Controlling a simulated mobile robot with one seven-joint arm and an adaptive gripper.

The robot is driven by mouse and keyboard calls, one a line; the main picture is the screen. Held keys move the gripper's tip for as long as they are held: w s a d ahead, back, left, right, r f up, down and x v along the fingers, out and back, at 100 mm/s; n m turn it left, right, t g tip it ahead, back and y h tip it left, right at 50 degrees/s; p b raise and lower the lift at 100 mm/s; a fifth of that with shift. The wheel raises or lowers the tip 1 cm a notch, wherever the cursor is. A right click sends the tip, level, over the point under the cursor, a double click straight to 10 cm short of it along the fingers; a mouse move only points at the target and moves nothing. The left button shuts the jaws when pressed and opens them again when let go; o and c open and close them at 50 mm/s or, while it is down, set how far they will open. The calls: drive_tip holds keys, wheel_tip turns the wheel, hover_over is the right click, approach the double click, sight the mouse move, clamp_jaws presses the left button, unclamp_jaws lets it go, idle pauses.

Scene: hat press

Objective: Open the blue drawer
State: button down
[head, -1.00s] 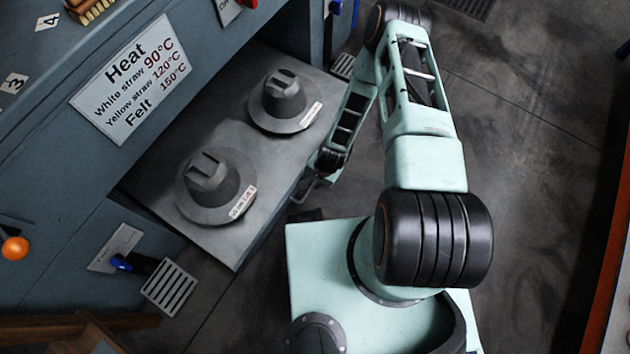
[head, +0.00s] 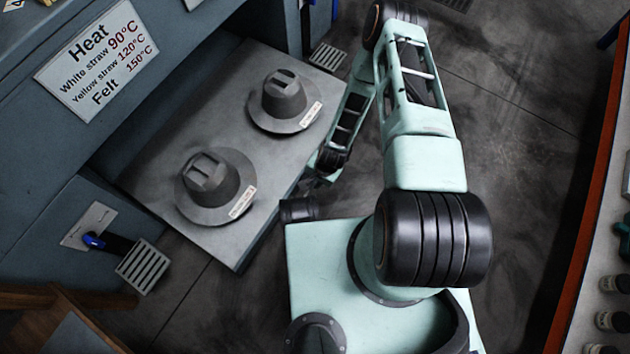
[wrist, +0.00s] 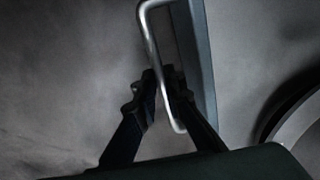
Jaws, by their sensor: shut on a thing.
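The blue-grey drawer (head: 225,240) stands pulled out of the cabinet. Its flat grey top carries two dark grey hat forms, one nearer (head: 214,187) and one farther (head: 283,100). In the wrist view the drawer's blue front (wrist: 204,60) shows as a narrow strip with a silver bar handle (wrist: 148,28) beside it. My gripper (wrist: 163,82) is shut on the handle, near its lower end in that view. In the head view my gripper (head: 322,178) is at the drawer's front edge, largely hidden by my arm; the handle cannot be made out there.
The blue cabinet (head: 50,160) fills the left, with a temperature sign (head: 97,60) above the opening. At the right is a red-edged bench (head: 590,200) with bottles. The dark floor between is mostly clear.

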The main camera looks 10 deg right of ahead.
drive_tip(key=shift+s+d, duration=0.25)
drive_tip(key=shift+d, duration=0.05)
drive_tip(key=c, duration=2)
unclamp_jaws()
wheel_tip(320, 180, up, 10)
